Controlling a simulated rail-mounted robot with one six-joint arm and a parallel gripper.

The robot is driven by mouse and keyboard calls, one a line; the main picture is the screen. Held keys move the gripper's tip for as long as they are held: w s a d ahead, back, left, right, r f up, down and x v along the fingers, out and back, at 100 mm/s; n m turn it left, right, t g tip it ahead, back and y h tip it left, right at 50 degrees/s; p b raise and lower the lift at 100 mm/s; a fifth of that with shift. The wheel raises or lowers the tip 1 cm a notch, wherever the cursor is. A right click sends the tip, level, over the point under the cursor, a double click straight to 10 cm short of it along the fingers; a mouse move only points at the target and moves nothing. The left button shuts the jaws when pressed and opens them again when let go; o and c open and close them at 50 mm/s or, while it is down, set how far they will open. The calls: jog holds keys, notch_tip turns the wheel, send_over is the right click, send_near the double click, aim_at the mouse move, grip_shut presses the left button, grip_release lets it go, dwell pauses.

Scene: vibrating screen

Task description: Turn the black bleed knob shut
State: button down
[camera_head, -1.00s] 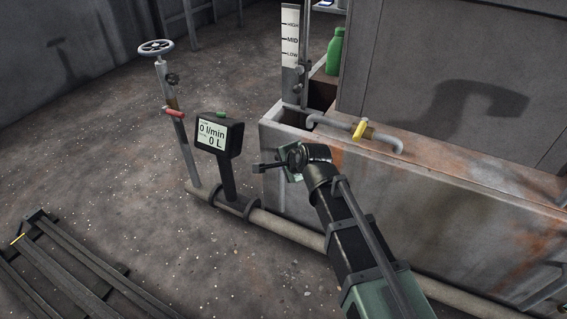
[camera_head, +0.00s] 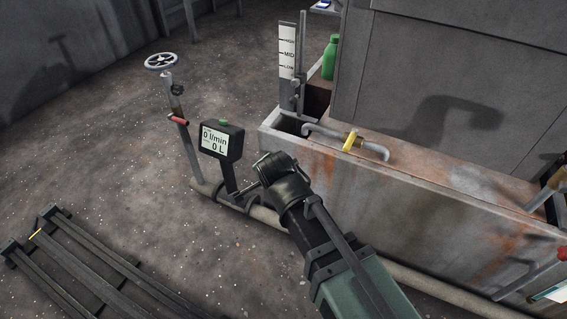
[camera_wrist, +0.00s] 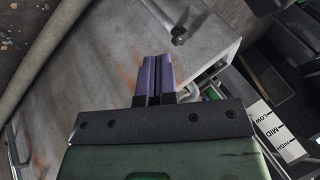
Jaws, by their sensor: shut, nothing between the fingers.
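A small dark knob (camera_head: 177,89) shows on the upright pipe at the left, below a grey handwheel (camera_head: 162,62) and above a red lever (camera_head: 179,121). It is too small to tell its setting or whether it is the bleed knob. In the wrist view my purple fingers (camera_wrist: 156,75) are together and empty, over the tank's grey side. I cannot make out the knob there.
The meter (camera_head: 221,140) reads 0 l/min and 0 L. The rusty tank (camera_head: 390,205) carries a pipe with a yellow handle (camera_head: 349,142). A low pipe (camera_head: 266,214) runs along the floor. Dark rails (camera_head: 88,259) lie at lower left. A green bottle (camera_head: 331,58) stands behind.

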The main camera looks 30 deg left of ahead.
jog(key=w+a+f+m+t+h+b, duration=0.1)
jog(key=w+a+f+h+b, duration=0.1)
jog(key=w+f+b, duration=0.6)
jog(key=shift+w+a, duration=0.6)
jog(key=shift+w, duration=0.4)
jog(key=shift+w+m, duration=0.1)
jog(key=shift+m, duration=0.2)
